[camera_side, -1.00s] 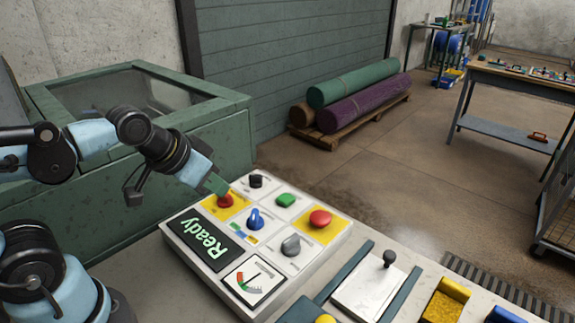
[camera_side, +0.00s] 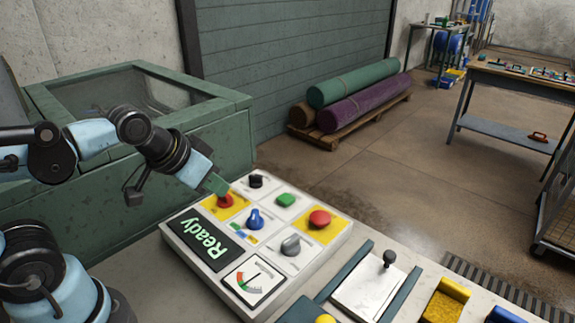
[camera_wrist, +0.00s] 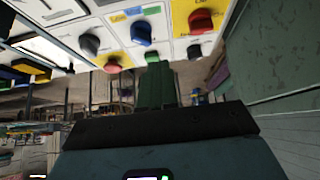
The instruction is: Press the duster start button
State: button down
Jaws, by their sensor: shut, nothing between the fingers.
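A white control panel (camera_side: 268,297) faces up, with a dark display reading "Ready" (camera_side: 203,242). The panel labels are too small to read, so I cannot tell which one is the duster start. My gripper (camera_side: 218,185) is shut and empty, its green tip just over the left red button in the side view; contact is unclear. In the wrist view, the gripper (camera_wrist: 157,72) overlaps the green button (camera_wrist: 152,57) from the camera's angle.
A black knob (camera_side: 256,181), a blue knob (camera_side: 255,219) and a grey knob (camera_side: 291,245) stand up from the panel. A gauge (camera_side: 253,280) is at its front. A green machine housing (camera_side: 200,135) stands behind my arm. A tray with a black-handled slider (camera_side: 372,290) lies to the right.

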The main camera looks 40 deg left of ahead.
aim_at(282, 198)
jog(key=w+d+r+n+t+h, duration=0.1)
jog(key=w+n, duration=0.4)
jog(key=w, duration=0.9)
jog(key=shift+w+d+r+t+h, duration=0.35)
jog(key=shift+d+r+h, duration=0.4)
jog(key=shift+h, duration=0.15)
jog(key=shift+f, duration=0.1)
jog(key=shift+f, duration=4.35)
jog(key=shift+f, duration=0.45)
jog(key=shift+f, duration=0.5)
jog(key=shift+r, duration=0.95)
